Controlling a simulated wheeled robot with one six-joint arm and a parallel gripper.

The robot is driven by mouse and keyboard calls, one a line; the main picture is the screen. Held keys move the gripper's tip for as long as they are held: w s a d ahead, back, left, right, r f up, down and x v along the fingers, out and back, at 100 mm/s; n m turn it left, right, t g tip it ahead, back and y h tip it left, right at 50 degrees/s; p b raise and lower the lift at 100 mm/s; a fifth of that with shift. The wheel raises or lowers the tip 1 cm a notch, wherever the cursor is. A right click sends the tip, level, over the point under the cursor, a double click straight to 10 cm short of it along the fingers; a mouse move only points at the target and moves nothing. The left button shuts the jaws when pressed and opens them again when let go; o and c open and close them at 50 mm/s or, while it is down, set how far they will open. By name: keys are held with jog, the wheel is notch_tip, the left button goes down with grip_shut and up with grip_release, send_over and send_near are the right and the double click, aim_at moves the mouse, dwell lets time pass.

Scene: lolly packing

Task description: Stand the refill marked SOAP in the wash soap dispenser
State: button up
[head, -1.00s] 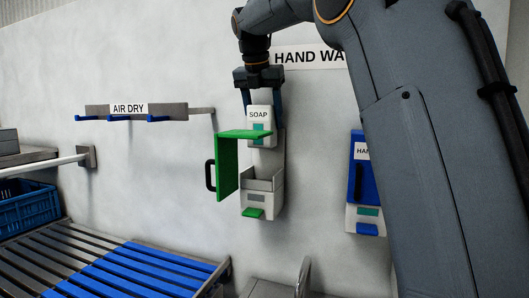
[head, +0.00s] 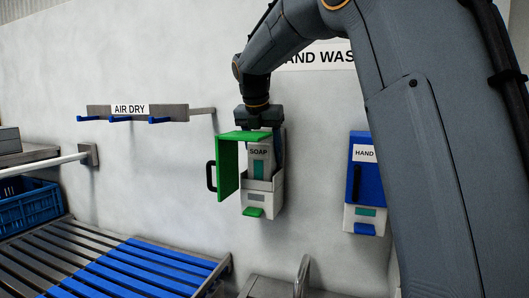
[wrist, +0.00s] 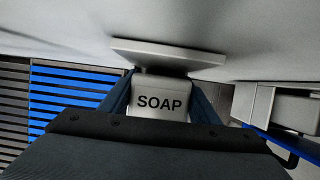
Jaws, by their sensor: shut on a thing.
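The refill marked SOAP (head: 258,165) is upright, its lower end inside the open tray of the wash soap dispenser (head: 264,198) on the wall. I cannot tell whether its base touches the tray floor. The dispenser's green cover (head: 228,168) is swung open to the left, and its top edge hides part of my gripper. My gripper (head: 266,140) is above and around the refill, its two fingers shut on the refill's sides. In the wrist view the SOAP label (wrist: 160,103) shows between the fingers.
A blue dispenser marked HAND (head: 363,180) hangs to the right. The AIR DRY rail (head: 180,111) with blue hooks is on the wall at the left. A slatted bench (head: 120,265) and a blue crate (head: 28,207) are at lower left. A tap (head: 302,275) stands below.

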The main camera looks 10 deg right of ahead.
jog(key=shift+f, duration=0.25)
jog(key=shift+s+f, duration=0.1)
jog(key=shift+f, duration=0.35)
jog(key=o, duration=1.7)
jog(key=shift+f, duration=0.2)
jog(key=shift+r, duration=0.35)
jog(key=v, duration=0.4)
jog(key=b+v, duration=0.1)
jog(key=v, duration=0.3)
jog(key=b+v, duration=0.1)
jog(key=v, duration=0.4)
jog(key=shift+w+d+r, duration=0.1)
jog(key=shift+w+d, duration=0.05)
jog(key=shift+w, duration=0.15)
jog(key=shift+r, duration=0.1)
